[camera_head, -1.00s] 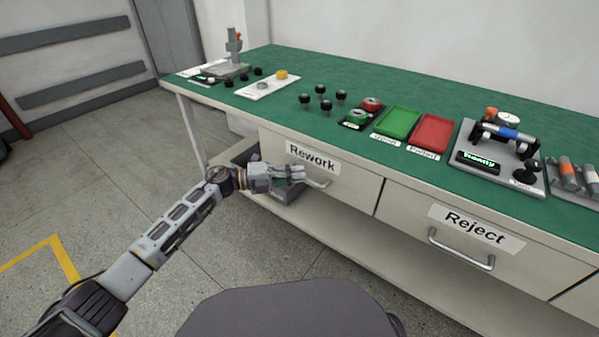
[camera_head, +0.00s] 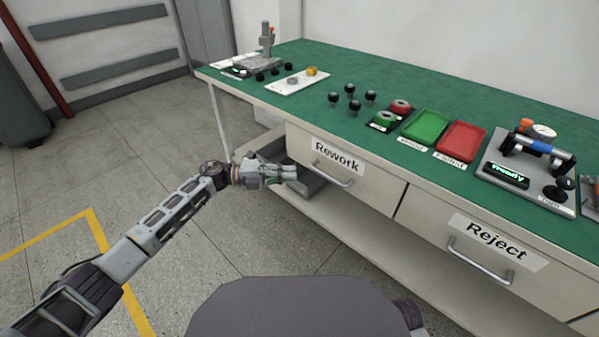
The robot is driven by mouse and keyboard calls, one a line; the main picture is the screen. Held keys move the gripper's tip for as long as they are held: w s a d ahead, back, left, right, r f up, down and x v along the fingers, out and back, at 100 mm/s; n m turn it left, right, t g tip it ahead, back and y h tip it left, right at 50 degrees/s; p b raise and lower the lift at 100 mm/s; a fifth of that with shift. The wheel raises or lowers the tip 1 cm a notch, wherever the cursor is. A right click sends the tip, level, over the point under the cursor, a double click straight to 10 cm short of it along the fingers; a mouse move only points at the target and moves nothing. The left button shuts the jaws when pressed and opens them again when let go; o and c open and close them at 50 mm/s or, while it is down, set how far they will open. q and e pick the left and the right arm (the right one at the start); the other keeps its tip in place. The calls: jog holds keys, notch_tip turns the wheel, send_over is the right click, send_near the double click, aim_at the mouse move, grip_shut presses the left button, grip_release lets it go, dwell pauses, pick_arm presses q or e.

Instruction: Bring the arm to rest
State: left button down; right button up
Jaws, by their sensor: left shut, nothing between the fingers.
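My left arm (camera_head: 175,212) reaches in from the lower left. Its gripper (camera_head: 290,172) is shut and empty, in front of the workbench and to the left of the Rework drawer's handle (camera_head: 333,176). It appears apart from the handle. The Rework drawer (camera_head: 377,185) looks closed. My right gripper is not in view.
The green-topped workbench (camera_head: 330,70) holds black knobs (camera_head: 354,105), a green tray (camera_head: 426,127), a red tray (camera_head: 461,141) and a fixture with a lit display (camera_head: 507,174). The Reject drawer (camera_head: 430,215) looks closed. A grey bin (camera_head: 312,181) sits on the lower shelf. Open floor lies left.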

pick_arm(q)
jog(key=shift+a, duration=0.45)
jog(key=shift+d, duration=0.1)
